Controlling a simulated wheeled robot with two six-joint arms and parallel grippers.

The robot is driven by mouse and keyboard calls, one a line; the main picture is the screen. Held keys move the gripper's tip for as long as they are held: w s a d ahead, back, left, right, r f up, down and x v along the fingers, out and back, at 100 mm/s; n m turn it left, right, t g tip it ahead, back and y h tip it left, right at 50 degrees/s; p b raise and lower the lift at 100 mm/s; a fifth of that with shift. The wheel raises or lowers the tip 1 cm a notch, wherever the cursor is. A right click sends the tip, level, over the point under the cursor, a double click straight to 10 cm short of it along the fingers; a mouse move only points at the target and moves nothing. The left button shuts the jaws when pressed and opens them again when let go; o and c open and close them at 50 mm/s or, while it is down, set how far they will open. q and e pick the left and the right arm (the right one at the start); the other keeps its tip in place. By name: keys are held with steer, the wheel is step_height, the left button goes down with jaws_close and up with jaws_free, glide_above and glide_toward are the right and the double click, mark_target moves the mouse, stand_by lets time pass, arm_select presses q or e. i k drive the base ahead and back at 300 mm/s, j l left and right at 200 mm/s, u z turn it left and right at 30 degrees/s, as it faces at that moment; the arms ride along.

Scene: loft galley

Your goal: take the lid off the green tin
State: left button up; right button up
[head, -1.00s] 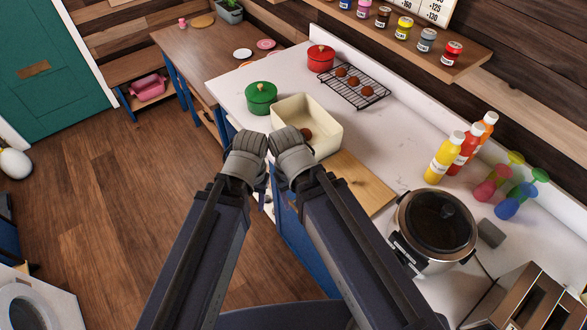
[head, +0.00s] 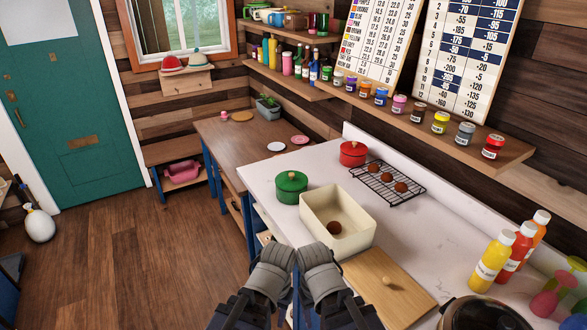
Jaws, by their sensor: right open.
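The green tin (head: 291,190) stands upright near the left edge of the white counter, with its green lid (head: 291,180) on top and a small gold knob on the lid. My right gripper (head: 319,262) is open, in front of the cream box and apart from the green tin. My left gripper (head: 273,263) is beside it on the left, also apart from the tin; its fingers are hidden, so I cannot tell its opening. Both grippers appear below the tin in the head view.
The cream box (head: 312,220) holds a brown ball (head: 334,227). A wooden board with a knob (head: 375,292) lies right of my grippers. A red tin (head: 353,153) and a wire rack (head: 410,197) with brown balls stand behind. Bottles (head: 492,262) stand at right.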

mark_target(289, 181)
steer(key=i+j+z, duration=0.25)
steer(key=i+j, duration=0.25)
steer(key=i+j+z, duration=0.25)
steer(key=i+j, duration=0.25)
steer(key=j, duration=0.25)
